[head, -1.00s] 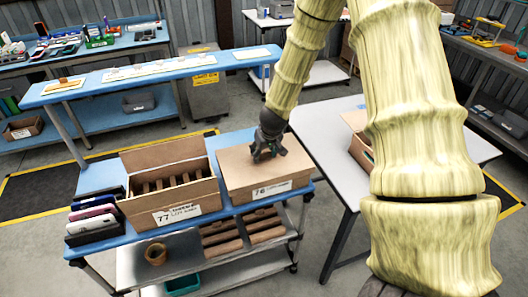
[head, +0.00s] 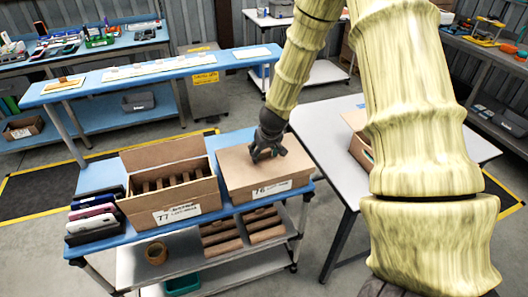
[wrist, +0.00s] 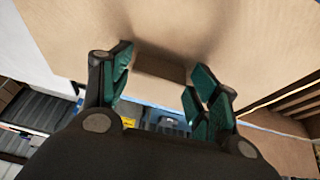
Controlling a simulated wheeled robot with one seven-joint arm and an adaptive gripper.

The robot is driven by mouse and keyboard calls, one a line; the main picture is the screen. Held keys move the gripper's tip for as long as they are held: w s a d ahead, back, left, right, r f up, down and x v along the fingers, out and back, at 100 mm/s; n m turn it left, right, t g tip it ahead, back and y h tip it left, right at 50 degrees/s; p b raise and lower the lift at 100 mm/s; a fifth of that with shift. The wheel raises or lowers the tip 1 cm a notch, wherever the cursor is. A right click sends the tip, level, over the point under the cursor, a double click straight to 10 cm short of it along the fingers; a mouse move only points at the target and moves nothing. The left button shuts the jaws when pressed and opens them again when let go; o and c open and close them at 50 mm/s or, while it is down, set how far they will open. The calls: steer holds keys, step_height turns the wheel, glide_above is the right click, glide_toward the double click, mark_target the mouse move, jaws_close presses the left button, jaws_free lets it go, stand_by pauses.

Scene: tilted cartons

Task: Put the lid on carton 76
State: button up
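Carton 76 (head: 273,192) stands tilted at the right of the blue cart top. Its brown lid (head: 236,165) lies over its top, and no opening shows from this side. I cannot tell whether the lid is fully seated at the far edge. My gripper (head: 268,153) is just above the lid. In the wrist view my gripper (wrist: 160,82) is open, its green-padded fingers spread on either side of the small brown handle block (wrist: 160,67). The fingers appear apart from the block.
Open carton 77 (head: 170,207), with dividers inside, stands close left of carton 76. Several phone-like devices (head: 92,218) stand left of it. Brown inserts (head: 221,237) and a tape roll (head: 156,253) lie on the lower shelf. A pale table (head: 328,142) is at the right.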

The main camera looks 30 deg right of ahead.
steer(key=shift+o, duration=0.7)
steer(key=w+r+p+v, duration=0.1)
steer(key=p+v, duration=0.5)
steer(key=v, duration=1.2)
steer(key=shift+w+d+r, duration=0.25)
steer(key=shift+w, duration=0.3)
steer(key=shift+f, duration=0.1)
